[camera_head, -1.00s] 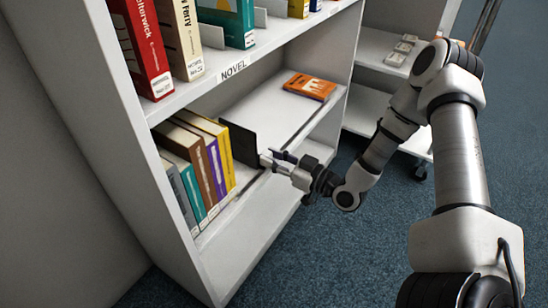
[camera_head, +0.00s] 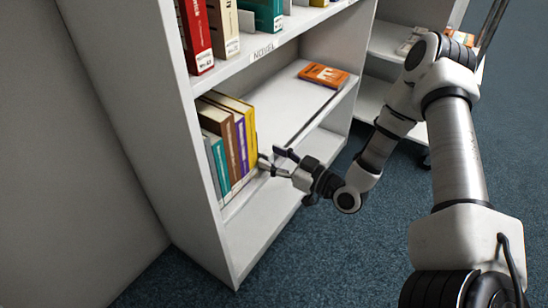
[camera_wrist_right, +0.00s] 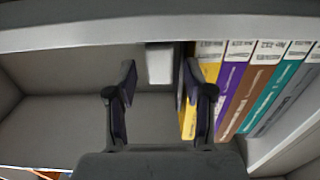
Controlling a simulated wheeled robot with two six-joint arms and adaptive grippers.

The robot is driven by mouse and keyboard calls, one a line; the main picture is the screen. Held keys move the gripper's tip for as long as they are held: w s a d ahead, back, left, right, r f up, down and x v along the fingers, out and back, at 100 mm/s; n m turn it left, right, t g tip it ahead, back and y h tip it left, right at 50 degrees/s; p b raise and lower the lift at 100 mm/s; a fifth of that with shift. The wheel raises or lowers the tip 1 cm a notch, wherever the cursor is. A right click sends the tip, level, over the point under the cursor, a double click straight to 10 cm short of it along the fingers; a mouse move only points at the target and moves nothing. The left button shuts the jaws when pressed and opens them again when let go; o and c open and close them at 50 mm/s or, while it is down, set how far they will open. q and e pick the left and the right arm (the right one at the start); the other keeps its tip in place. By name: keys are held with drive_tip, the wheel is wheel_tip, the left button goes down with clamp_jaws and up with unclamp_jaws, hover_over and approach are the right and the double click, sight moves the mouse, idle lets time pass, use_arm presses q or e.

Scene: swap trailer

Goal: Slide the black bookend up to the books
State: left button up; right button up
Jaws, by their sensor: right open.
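The black bookend is hard to make out now. In the head view it does not show apart from the books and seems hidden behind the yellow book (camera_head: 250,128). In the right wrist view a thin dark edge beside the yellow book (camera_wrist_right: 188,115) may be the bookend, partly covered by a finger. The row of upright books stands at the left end of the lower shelf. My right gripper (camera_head: 270,160) is open at the shelf front, just right of the yellow book. Its fingers also show apart in the wrist view (camera_wrist_right: 160,78).
An orange book (camera_head: 323,75) lies flat farther right on the lower shelf (camera_head: 283,108). The shelf between is clear. More books, including a red one (camera_head: 196,35), stand on the shelf above. A second shelf unit (camera_head: 378,68) stands behind my right arm.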

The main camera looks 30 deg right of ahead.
drive_tip(key=v, duration=0.7)
drive_tip(key=shift+s, duration=0.25)
drive_tip(key=shift+d, duration=0.1)
idle(0.4)
